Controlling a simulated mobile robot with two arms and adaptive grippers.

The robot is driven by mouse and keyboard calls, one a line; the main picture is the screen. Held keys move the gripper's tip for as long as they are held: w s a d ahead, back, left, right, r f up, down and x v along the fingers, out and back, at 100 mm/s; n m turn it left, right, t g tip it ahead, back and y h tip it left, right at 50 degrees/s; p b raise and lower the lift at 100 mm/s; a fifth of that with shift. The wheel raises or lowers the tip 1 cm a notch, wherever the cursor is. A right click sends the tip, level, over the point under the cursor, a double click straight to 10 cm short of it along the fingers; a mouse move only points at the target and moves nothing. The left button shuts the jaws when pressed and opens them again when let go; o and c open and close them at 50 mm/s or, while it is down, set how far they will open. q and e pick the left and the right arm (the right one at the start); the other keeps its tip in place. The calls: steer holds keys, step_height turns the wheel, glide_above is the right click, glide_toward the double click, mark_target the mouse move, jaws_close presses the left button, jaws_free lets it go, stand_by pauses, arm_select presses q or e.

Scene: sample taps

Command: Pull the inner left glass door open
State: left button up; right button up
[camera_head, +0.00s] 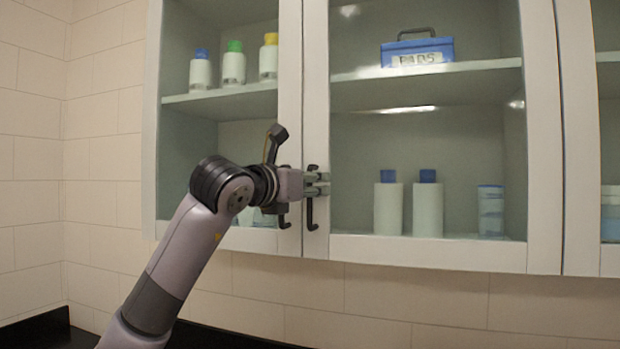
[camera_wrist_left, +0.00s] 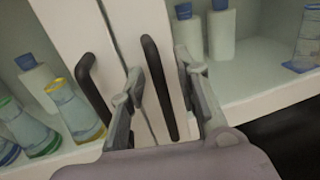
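The glass door right of the seam (camera_head: 428,252), the second from the left, is shut, with a white frame and a dark vertical handle (camera_head: 311,212) at its left edge. My left gripper (camera_head: 318,184) is at this handle, in front of the frame. In the left wrist view the handle (camera_wrist_left: 163,100) stands between the two fingers of the open gripper (camera_wrist_left: 160,75), with a gap on the right finger's side. Whether the left finger touches it I cannot tell. My right gripper is not in view.
The neighbouring left door is shut; its dark handle (camera_wrist_left: 92,95) is close beside my left finger. Behind the glass, shelves hold several bottles and a blue box (camera_head: 417,52). Another door frame (camera_head: 585,235) is at the right. A dark counter (camera_head: 40,332) lies below.

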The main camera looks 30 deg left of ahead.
arm_select(q)
jaws_close()
stand_by(0.4)
stand_by(0.5)
